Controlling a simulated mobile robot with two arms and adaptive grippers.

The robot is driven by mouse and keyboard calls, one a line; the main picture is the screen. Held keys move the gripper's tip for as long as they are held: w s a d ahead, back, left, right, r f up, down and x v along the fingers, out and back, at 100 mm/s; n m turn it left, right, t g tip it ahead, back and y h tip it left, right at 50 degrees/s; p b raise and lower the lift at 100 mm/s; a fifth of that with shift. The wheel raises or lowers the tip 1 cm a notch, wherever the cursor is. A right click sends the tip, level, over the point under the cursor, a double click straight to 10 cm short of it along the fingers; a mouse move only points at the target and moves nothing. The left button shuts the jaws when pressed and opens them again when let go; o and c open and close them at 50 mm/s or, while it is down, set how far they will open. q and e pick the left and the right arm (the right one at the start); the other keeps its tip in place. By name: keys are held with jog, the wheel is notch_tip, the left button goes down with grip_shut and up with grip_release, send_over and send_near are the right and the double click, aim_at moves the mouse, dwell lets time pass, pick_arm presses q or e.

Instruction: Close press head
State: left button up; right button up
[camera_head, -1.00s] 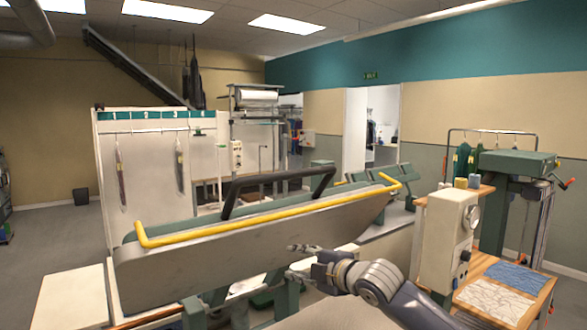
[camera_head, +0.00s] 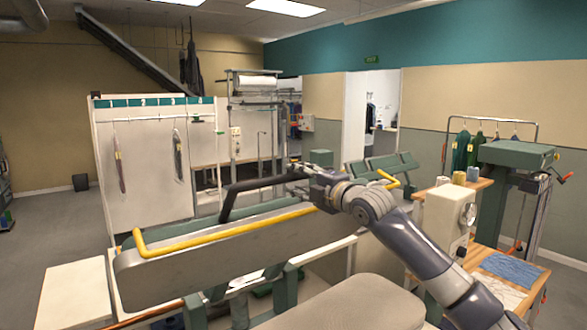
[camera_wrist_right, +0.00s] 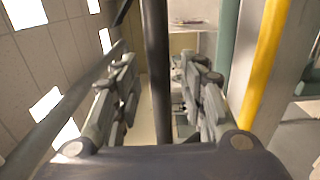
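The press head (camera_head: 225,252) is a long grey-white body raised and tilted up, with a yellow rail (camera_head: 222,238) along its edge and a black bar handle (camera_head: 247,185) above it. My right gripper (camera_head: 300,170) is at the right part of the black handle and hides its end. In the right wrist view the black handle (camera_wrist_right: 157,70) runs between the two spread fingers of my right gripper (camera_wrist_right: 160,100), with gaps on both sides. The yellow rail (camera_wrist_right: 262,55) is to their right. The padded pressing bed (camera_head: 350,302) is low in front. My left gripper is out of view.
Open floor (camera_head: 45,255) is at the left.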

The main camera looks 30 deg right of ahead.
jog(key=shift+w+a+p, duration=0.2)
jog(key=shift+w+p, duration=0.25)
jog(key=shift+w, duration=0.85)
grip_shut()
